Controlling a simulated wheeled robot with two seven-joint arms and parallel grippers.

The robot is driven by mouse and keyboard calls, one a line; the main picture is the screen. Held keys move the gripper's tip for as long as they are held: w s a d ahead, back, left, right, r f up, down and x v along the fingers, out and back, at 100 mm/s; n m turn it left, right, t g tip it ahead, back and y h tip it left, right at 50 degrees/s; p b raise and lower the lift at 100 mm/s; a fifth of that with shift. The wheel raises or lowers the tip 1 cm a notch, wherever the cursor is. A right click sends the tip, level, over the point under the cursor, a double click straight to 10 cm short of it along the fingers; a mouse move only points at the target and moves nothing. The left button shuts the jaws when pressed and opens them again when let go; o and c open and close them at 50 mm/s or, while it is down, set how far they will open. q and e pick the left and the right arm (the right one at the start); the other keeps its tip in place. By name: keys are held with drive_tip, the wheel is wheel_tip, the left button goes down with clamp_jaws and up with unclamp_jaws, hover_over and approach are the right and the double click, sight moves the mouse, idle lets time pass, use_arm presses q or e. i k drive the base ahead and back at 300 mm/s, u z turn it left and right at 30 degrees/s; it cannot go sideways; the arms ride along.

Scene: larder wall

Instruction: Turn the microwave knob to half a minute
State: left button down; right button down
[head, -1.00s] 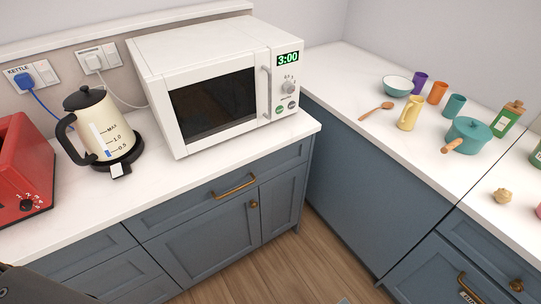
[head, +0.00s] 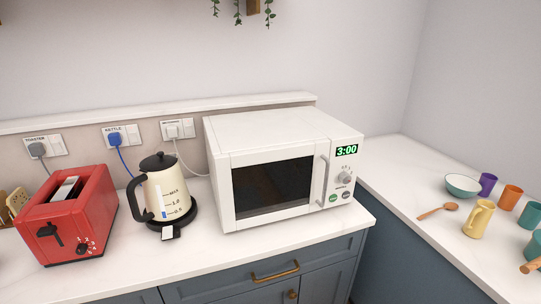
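The white microwave (head: 269,170) stands on the counter in the middle of the head view, its door closed. Its display (head: 346,151) reads 3:00 in green. The round grey knob (head: 345,178) sits on the control panel below the display, to the right of the vertical door handle (head: 324,180). A green button (head: 333,197) and a grey button (head: 346,195) are below the knob. The knob's marks are too small to read. Neither of my grippers is in view.
A cream kettle (head: 165,191) on its black base and a red toaster (head: 70,220) stand left of the microwave. On the right counter are a bowl (head: 462,187), a wooden spoon (head: 437,211) and a yellow mug (head: 478,219). The counter in front of the microwave is clear.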

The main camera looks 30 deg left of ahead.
sight(344, 178)
drive_tip(key=k, duration=1.35)
drive_tip(key=z, duration=0.6)
drive_tip(key=i, duration=0.5)
drive_tip(key=z, duration=0.9)
drive_tip(key=i, duration=0.7)
drive_tip(key=u, duration=0.5)
drive_tip(key=i, duration=0.7)
drive_tip(key=u, duration=0.75)
